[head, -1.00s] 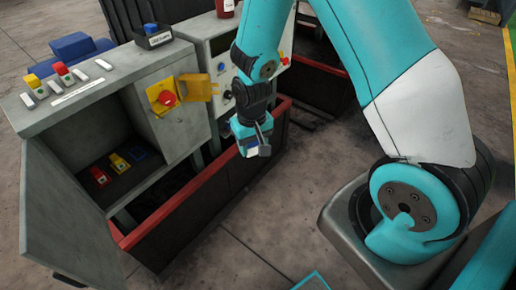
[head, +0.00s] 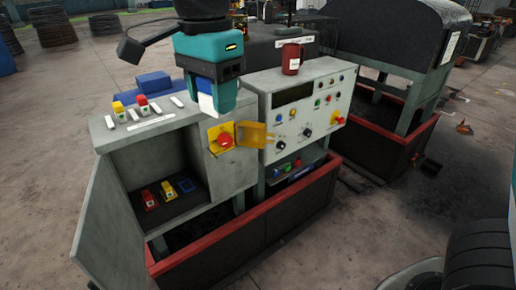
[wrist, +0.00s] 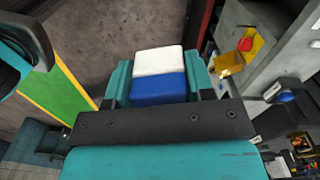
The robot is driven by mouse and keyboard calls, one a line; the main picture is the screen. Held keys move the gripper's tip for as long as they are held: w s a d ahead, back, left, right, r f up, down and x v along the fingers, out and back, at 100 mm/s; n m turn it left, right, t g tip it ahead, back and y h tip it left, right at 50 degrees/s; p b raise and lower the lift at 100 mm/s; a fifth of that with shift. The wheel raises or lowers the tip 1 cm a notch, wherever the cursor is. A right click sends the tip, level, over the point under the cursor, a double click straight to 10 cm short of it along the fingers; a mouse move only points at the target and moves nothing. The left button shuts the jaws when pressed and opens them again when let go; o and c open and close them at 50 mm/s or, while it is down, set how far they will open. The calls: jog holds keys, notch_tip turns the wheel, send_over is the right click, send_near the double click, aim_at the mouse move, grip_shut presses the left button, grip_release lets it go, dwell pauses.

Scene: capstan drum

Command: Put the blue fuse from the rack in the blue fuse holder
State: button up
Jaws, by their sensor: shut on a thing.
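My gripper (head: 207,108) is shut on the blue fuse (head: 206,103), a blue and white block held upright above the cabinet's worktop. In the wrist view the fuse (wrist: 158,77) sits between both fingers, white end outward and blue part near the palm. A blue square outline (head: 187,186), which looks like the blue fuse holder, lies on the dark shelf inside the open cabinet, below and left of my gripper. It looks empty. A red fuse (head: 150,201) and a yellow fuse (head: 168,190) lie left of it. I cannot make out the rack for certain.
Yellow (head: 118,108) and red (head: 142,104) blocks and white strips stand on the cabinet top (head: 178,122). A red knob (head: 225,140) with an open yellow cover (head: 254,135) juts from the front. An open grey door (head: 105,225) flanks the shelf at left.

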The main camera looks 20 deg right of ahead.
jog(key=a+r+m, duration=0.2)
jog(key=a+r, duration=0.2)
jog(key=r, duration=0.4)
jog(key=shift+s+a+r+m, duration=0.15)
jog(key=shift+a+m, duration=0.1)
jog(key=shift+m, duration=0.15)
jog(key=shift+s, duration=0.1)
